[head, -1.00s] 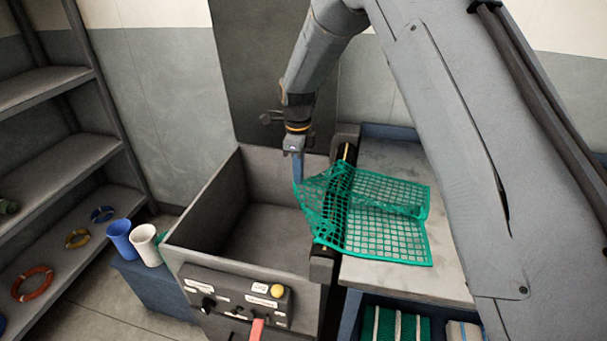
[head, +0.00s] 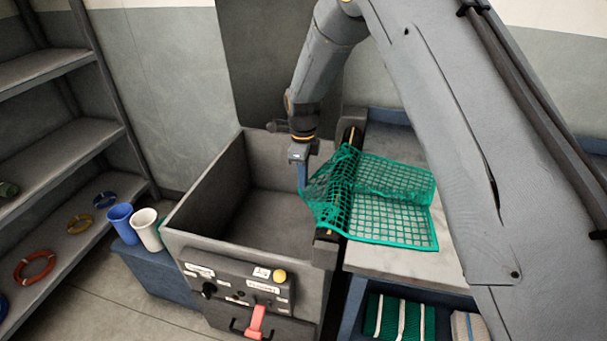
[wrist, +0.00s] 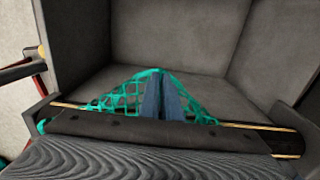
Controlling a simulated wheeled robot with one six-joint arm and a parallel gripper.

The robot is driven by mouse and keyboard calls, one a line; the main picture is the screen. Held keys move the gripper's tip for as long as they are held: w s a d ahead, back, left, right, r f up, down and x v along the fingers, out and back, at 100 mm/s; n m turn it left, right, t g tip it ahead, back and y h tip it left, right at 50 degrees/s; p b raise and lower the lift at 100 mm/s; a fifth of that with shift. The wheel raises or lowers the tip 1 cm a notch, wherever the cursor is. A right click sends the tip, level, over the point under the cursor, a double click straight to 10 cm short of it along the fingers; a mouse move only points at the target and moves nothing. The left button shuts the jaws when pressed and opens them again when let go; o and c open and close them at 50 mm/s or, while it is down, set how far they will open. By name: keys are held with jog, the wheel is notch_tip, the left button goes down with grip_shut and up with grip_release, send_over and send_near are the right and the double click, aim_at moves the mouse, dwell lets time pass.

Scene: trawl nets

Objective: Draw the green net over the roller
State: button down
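The green net (head: 392,212) lies partly on the grey worktop and drapes over the dark roller (head: 327,236). Its left edge is drawn to a point over the grey bin's side. My gripper (head: 302,178) points down just left of the roller, at that edge. In the wrist view, the blue fingers (wrist: 163,97) are together with the net's edge (wrist: 126,92) gathered at them, beyond the roller (wrist: 70,106). The net hangs in a peak there. The exact pinch point is partly hidden by the fingers.
The open grey bin (head: 215,185) is left of the roller, with a control panel (head: 240,287) and red lever (head: 256,322) in front. Cups (head: 147,230) stand on a blue box at left. A shelf (head: 75,150) holds coloured rings. Folded nets (head: 398,318) lie under the worktop.

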jog(key=c, duration=0.6)
grip_release()
jog(key=shift+f, duration=0.1)
jog(key=shift+c, duration=0.2)
notch_tip(320, 180, up, 6)
jog(key=p, duration=0.3)
jog(key=shift+f, duration=0.25)
notch_tip(320, 180, up, 7)
jog(key=b, duration=0.2)
jog(key=s+d+r+n, duration=0.3)
jog(key=s+d+n, duration=0.25)
jog(key=d, duration=0.35)
jog(key=s+d+n, duration=0.7)
jog(key=s, duration=0.4)
jog(key=s+d+f+n+t, duration=0.1)
jog(key=s+d+n, duration=0.6)
jog(key=s, duration=0.4)
jog(key=shift+s+d+n, duration=0.15)
jog(key=shift+d+n, duration=0.2)
jog(key=shift+d, duration=0.05)
